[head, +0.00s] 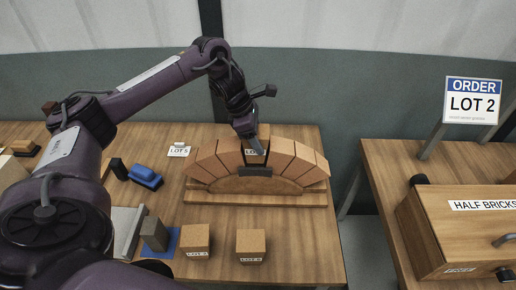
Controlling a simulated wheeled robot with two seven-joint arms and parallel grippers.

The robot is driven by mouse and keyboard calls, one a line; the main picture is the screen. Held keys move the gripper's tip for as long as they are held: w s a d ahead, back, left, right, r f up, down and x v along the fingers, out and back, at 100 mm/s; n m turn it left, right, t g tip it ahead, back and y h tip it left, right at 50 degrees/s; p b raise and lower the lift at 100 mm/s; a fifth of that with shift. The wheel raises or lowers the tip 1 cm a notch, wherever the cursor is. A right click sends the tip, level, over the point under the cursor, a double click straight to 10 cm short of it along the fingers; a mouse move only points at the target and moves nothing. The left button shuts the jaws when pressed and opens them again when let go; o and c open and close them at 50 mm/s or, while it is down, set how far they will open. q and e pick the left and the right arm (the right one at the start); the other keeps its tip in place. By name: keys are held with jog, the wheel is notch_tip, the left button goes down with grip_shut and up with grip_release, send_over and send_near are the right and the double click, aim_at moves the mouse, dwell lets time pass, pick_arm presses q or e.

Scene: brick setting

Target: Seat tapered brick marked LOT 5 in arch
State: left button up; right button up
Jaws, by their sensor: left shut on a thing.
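My left gripper (252,144) reaches down at the top of the brick arch (207,160) and is shut on a tapered brick (255,158). The brick sits in or just above the gap at the crown, between the neighbouring arch bricks. A card reading LOT 5 (178,150) stands left of the arch. My right gripper is not in view.
Two labelled bricks (195,238) (250,241) stand in front of the arch. A blue brush (146,177), a grey block (154,233) and a blue mat lie left. The right table holds a HALF BRICKS box (430,230) and an ORDER LOT 2 sign (472,101). The table's front right is clear.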

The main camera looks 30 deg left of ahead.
pick_arm(q)
notch_tip(320, 180, down, 3)
jog(key=shift+p, duration=0.45)
jog(key=shift+f, duration=0.45)
jog(key=shift+f, duration=0.1)
jog(key=o, duration=1.2)
jog(key=shift+c, duration=0.2)
